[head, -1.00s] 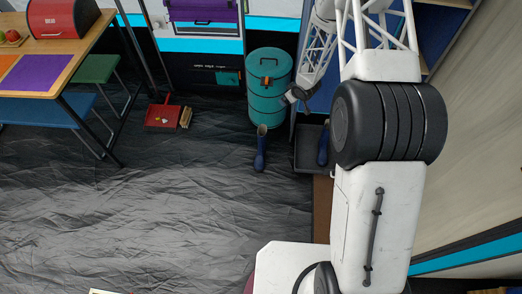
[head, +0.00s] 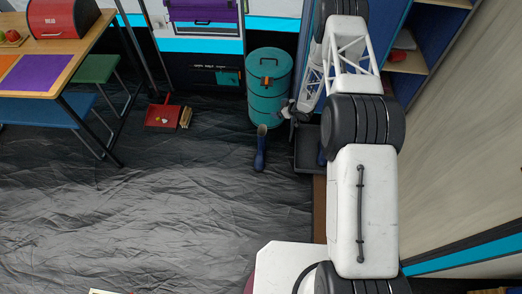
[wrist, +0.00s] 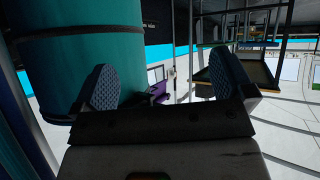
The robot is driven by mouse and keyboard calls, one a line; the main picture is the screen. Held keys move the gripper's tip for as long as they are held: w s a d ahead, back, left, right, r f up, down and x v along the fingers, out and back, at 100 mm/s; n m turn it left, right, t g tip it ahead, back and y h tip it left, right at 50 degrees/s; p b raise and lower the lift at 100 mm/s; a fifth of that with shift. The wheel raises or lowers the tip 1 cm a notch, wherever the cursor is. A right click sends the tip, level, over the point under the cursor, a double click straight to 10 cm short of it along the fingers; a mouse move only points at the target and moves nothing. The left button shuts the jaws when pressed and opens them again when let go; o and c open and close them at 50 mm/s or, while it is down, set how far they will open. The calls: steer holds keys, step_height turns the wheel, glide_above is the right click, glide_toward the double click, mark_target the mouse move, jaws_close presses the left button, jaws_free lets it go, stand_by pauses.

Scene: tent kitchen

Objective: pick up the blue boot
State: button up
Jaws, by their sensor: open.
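A blue boot (head: 260,150) stands on the dark floor in the head view, just in front of the teal stacked canister (head: 269,84). A second blue boot (head: 322,154) is in the dark tray to the right, mostly hidden by my arm. My gripper (head: 282,113) is small in the head view, beside the canister's lower right and above the standing boot in the picture. In the wrist view my gripper (wrist: 165,84) is open, its two padded fingers wide apart with nothing held between them. I cannot make out the boot in the wrist view.
The dark tray (head: 305,165) lies right of the standing boot, by the blue shelf unit (head: 398,40). A red dustpan (head: 161,115) and brush lie to the left. A table with stools stands at far left. The floor in front of the boot is clear.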

steer(key=s+f+n+g+y, duration=0.1)
steer(key=f+y, duration=0.3)
steer(key=f, duration=0.6)
steer(key=s+a+f+n+g+y, duration=0.1)
steer(key=s+f+n+g+y, duration=0.1)
steer(key=f, duration=0.9)
steer(key=shift+s+a+f+g+y, duration=0.15)
steer(key=shift+s+g+y, duration=0.45)
steer(key=shift+s+y, duration=0.7)
steer(key=shift+w+a, duration=0.1)
steer(key=shift+a, duration=1.2)
steer(key=shift+w+a, duration=0.2)
steer(key=shift+a, duration=2.4)
